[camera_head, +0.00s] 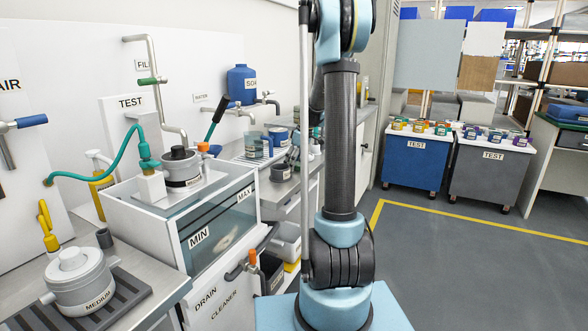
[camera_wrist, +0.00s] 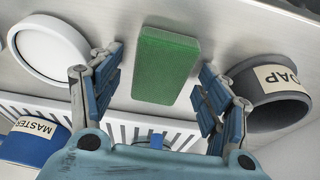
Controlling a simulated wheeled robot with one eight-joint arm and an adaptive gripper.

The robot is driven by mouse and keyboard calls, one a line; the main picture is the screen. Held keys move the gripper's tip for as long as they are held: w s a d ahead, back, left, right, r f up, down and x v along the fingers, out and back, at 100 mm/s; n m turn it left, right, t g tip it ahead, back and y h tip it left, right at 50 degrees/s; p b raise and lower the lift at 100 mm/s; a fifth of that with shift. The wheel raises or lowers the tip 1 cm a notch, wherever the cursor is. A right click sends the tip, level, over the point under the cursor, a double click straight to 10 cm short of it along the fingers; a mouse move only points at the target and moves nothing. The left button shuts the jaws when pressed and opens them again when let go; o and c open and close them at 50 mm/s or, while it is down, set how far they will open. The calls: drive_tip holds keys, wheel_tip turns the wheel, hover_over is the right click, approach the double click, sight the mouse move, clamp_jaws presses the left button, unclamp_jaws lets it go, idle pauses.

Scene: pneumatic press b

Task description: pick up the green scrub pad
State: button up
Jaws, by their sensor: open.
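The green scrub pad (camera_wrist: 164,66) is a rectangular green block lying on a light metal surface in the wrist view. My gripper (camera_wrist: 160,72) is open, with one blue finger to the left of the pad and the other to the right. Both fingers appear apart from the pad, with a gap on each side. The pad cannot be made out in the head view, where my arm covers part of the counter.
In the wrist view a round white-rimmed dish (camera_wrist: 50,48) lies left and a dark grey cup labelled SOAP (camera_wrist: 272,95) sits close right. A white slotted rack (camera_wrist: 130,125) and a blue container labelled MASTER (camera_wrist: 28,143) are below. The head view shows a water tank (camera_head: 215,228).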

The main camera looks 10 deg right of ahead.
drive_tip(key=shift+s, duration=0.1)
drive_tip(key=c, duration=1.1)
drive_tip(key=shift+r, duration=0.1)
wheel_tip(320, 180, up, 10)
drive_tip(key=shift+r, duration=0.15)
drive_tip(key=shift+o, duration=0.3)
